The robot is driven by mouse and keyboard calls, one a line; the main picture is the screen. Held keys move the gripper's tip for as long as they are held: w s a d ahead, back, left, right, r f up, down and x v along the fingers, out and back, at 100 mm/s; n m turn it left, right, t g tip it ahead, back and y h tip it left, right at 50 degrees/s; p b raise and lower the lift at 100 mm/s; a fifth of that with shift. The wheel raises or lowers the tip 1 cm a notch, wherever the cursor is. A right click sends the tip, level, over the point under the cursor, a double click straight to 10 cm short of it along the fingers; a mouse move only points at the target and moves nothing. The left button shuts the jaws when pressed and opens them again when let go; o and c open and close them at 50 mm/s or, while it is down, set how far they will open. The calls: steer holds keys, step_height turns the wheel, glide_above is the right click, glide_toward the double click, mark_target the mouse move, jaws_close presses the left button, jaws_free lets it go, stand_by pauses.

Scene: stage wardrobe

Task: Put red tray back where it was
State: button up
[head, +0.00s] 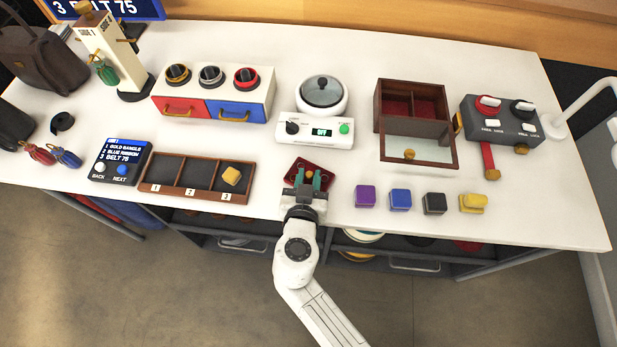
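A small dark red tray (325,173) lies on or just above the white table, near its front edge at the middle. My gripper (308,178) is at the tray, with its teal fingertips over the tray's middle. A small orange-yellow spot shows between the fingertips. The fingers partly cover the tray. I cannot tell whether they grip a part of it or only hover over it.
Purple, blue, black and yellow blocks stand at right. A scale-like device (316,131) stands behind. A wooden case (413,121) has its glass front towards me. Bare tabletop lies around the red tray.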

steer(key=o, duration=0.3)
steer(key=shift+o, duration=0.2)
steer(key=shift+r+p, duration=0.25)
steer(key=shift+p, duration=0.5)
